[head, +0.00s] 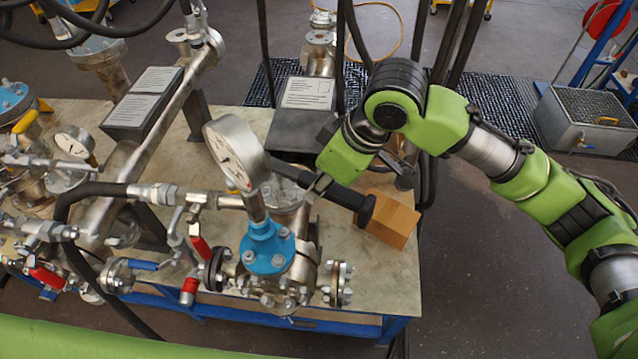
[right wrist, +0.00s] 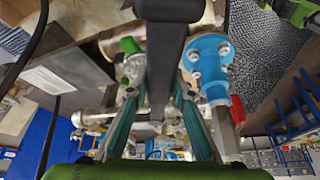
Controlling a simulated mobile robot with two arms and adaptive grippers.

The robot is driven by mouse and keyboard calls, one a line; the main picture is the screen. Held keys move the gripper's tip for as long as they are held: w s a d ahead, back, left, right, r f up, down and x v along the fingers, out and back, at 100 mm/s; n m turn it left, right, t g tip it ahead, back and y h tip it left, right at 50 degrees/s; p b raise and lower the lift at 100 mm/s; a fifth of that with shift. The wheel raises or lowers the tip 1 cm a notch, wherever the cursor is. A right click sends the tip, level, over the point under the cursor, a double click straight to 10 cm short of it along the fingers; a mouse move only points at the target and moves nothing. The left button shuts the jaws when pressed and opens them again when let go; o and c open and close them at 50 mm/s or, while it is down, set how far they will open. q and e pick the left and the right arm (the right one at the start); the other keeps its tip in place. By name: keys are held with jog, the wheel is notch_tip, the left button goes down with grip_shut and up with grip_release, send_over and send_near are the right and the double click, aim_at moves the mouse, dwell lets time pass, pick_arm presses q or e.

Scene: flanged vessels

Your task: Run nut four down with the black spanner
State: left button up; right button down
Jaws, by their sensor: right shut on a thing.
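My right gripper (head: 318,187) is shut on the black spanner (head: 345,194), just right of the gauge and above the bench. The spanner lies across the fingers, and its thick end points right toward a cardboard box. Its other end passes behind the gauge and is partly hidden. In the right wrist view the spanner (right wrist: 166,60) runs down the middle between the teal fingers. The blue flange (head: 266,247) with several nuts stands left of and below the gripper. It also shows in the right wrist view (right wrist: 208,65). I cannot tell which nut is number four. My left gripper is out of view.
A round pressure gauge (head: 236,152) rises from the blue flange, close to the gripper. A cardboard box (head: 388,220) sits at the bench's right edge. Pipes, red-handled valves (head: 200,248) and hoses crowd the left. Floor right of the bench is mostly clear.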

jog(key=shift+a+f, duration=0.1)
jog(key=shift+f, duration=0.25)
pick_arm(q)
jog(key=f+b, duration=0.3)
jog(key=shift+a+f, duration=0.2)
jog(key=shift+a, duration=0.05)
pick_arm(e)
jog(key=f, duration=0.3)
jog(key=shift+s+a+f, duration=0.15)
jog(key=shift+a+f, duration=0.1)
jog(key=shift+a, duration=0.1)
jog(key=shift+f, duration=0.1)
